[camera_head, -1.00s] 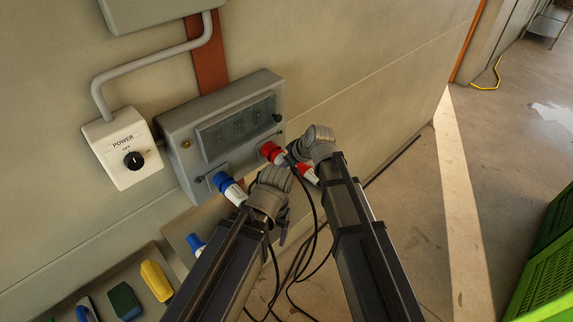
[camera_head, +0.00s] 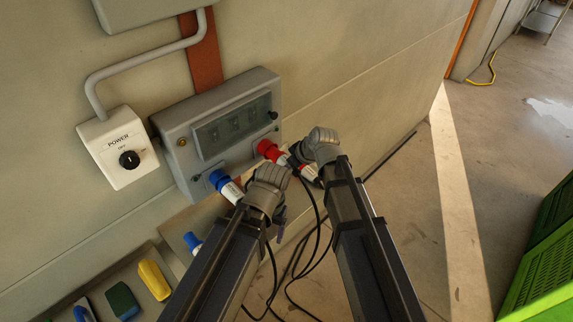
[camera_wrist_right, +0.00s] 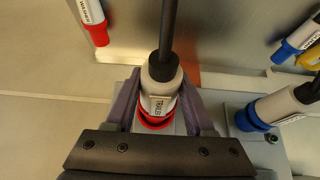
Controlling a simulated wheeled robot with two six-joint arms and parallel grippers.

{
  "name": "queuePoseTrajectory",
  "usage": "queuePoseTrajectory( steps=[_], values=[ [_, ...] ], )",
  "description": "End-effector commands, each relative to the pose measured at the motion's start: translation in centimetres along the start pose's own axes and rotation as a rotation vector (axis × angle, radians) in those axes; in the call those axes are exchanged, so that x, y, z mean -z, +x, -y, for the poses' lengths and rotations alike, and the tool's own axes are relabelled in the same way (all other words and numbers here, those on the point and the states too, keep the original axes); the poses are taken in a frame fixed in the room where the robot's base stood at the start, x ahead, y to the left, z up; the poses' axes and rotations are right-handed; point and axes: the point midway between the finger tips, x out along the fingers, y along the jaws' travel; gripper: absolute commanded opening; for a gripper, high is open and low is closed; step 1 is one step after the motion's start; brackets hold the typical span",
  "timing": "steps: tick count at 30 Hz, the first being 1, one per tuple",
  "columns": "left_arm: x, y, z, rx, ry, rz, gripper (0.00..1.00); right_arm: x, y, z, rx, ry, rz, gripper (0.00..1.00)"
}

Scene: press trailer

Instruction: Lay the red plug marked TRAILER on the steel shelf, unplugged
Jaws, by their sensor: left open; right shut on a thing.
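The red plug marked TRAILER (camera_wrist_right: 158,104) has a pale body, a red collar and a black cable. My right gripper (camera_wrist_right: 163,112) is shut on it in the right wrist view. In the head view its red end (camera_head: 269,150) is at the grey socket box (camera_head: 215,128); whether it is still seated is hard to tell. My right gripper (camera_head: 312,150) partly covers the plug there. My left gripper (camera_head: 264,182) is open, beside the pale rear of a blue plug (camera_head: 222,183) at the box. A shelf-like metal tray (camera_head: 178,225) lies below, partly hidden by my left arm.
Another red-and-white plug (camera_wrist_right: 95,24) shows in the right wrist view. The tray carries blue, green (camera_head: 122,300) and yellow (camera_head: 154,280) items. A POWER switch (camera_head: 118,148) is left of the box. Black cables (camera_head: 296,270) hang below my grippers. Green crates (camera_head: 545,260) stand at right.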

Motion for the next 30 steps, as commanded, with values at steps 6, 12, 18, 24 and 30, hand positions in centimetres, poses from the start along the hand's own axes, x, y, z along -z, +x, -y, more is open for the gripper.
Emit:
queuePoseTrajectory(
  steps=[6, 12, 18, 24, 30],
  values=[
    [0.0, 0.0, 0.0, 0.000, 0.000, 0.000, 0.80, -0.8, -0.5, 0.0, 0.000, 0.001, -0.001, 0.00],
    [0.0, 0.0, 0.0, 0.000, 0.000, 0.000, 0.80, -1.4, -0.9, 0.0, -0.001, 0.002, -0.001, 0.00],
    [0.0, 0.0, 0.0, 0.000, 0.000, 0.000, 0.80, -2.0, -1.3, 0.0, 0.000, 0.001, -0.001, 0.00],
    [0.0, 0.0, 0.0, 0.000, 0.000, 0.000, 0.80, -2.7, -1.7, 0.0, 0.000, 0.000, 0.000, 0.00],
    [0.0, 0.0, 0.0, 0.000, 0.000, 0.000, 0.80, -3.3, -2.2, 0.0, -0.001, 0.002, 0.000, 0.00]
  ],
)
